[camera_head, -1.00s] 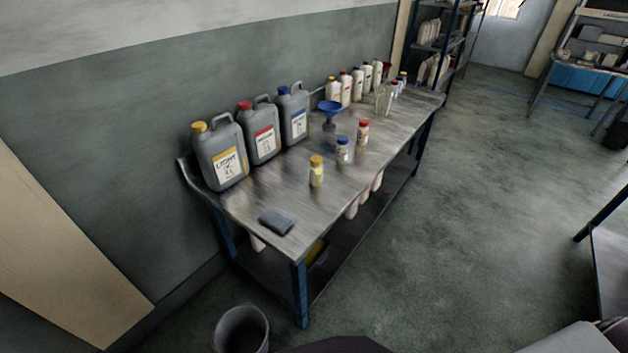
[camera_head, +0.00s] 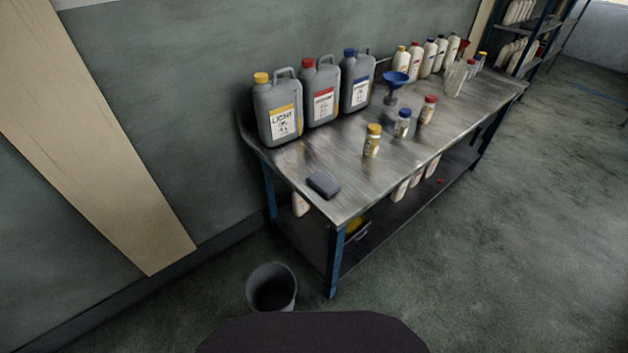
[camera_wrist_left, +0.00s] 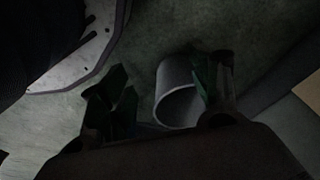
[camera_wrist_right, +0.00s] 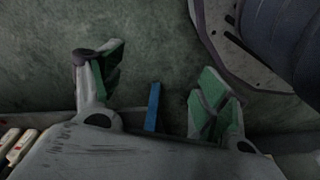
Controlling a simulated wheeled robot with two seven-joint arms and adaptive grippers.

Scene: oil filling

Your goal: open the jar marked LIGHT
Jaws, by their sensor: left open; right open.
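A grey canister (camera_head: 277,112) with a yellow cap stands at the left back of the metal table; its yellow-edged label reads LIGHT. A small jar (camera_head: 372,142) with a yellow lid stands on the table in front of the canisters; its label is too small to read. Its lid is on. My left gripper (camera_wrist_left: 165,82) is open and empty, over the floor near the bin. My right gripper (camera_wrist_right: 158,82) is open and empty, over the floor. Neither gripper is in the head view, and both are away from the jars.
The metal table (camera_head: 338,208) also holds a red-capped canister (camera_head: 321,92), a blue-capped canister (camera_head: 357,82), a blue-lidded jar (camera_head: 402,124), a red-lidded jar (camera_head: 428,110), a blue funnel (camera_head: 395,80) and a dark cloth-like block (camera_head: 323,184). A grey bin (camera_head: 271,287) stands on the floor before it.

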